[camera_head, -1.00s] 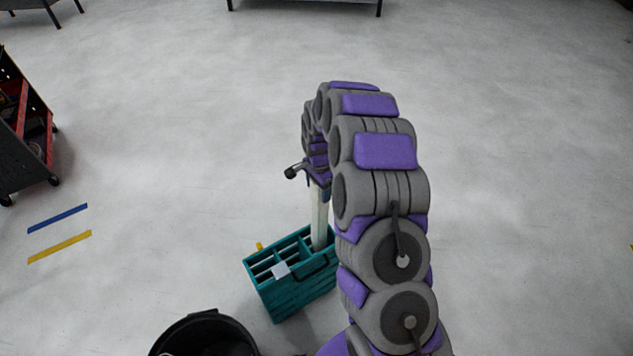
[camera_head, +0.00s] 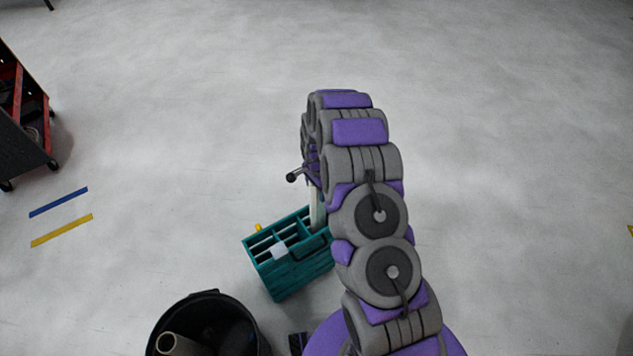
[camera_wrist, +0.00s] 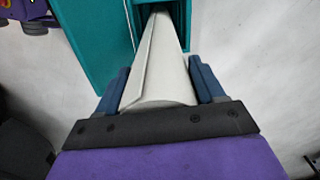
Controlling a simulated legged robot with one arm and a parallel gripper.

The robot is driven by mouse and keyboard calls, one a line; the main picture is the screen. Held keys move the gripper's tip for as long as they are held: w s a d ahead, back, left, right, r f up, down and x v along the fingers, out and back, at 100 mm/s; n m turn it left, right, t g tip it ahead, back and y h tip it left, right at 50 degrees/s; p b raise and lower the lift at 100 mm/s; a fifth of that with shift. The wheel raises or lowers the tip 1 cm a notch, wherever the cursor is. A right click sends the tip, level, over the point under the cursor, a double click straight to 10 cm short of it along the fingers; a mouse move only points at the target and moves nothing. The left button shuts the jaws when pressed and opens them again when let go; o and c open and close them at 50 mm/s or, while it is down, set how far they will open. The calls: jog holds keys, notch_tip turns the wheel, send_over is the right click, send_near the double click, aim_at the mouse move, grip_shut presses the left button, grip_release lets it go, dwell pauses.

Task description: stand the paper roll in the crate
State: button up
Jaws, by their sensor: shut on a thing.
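The paper roll (camera_wrist: 163,70) is a long pale cylinder. My gripper (camera_wrist: 165,88) is shut on its upper end, with one blue finger on each side. The roll points down and its far end is inside a compartment of the teal crate (camera_wrist: 95,45). In the head view the teal crate (camera_head: 290,275) stands on the floor, and the roll (camera_head: 317,208) rises upright from its far right part. My gripper (camera_head: 313,180) is mostly hidden behind my arm in that view. Whether the roll's lower end touches the crate bottom is hidden.
A black bin (camera_head: 215,310) with a tube (camera_head: 180,345) in it stands near the crate's front left. A dark and red cart (camera_head: 25,125) is at the far left. Blue tape (camera_head: 58,202) and yellow tape (camera_head: 62,230) mark the floor. The floor beyond is clear.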

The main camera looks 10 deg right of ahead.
notch_tip(320, 180, down, 19)
jog(key=shift+a+f+b, duration=0.15)
jog(key=shift+f+b, duration=0.05)
jog(key=shift+b, duration=0.9)
dwell(0.3)
jog(key=o, duration=1.7)
jog(key=shift+r, duration=0.1)
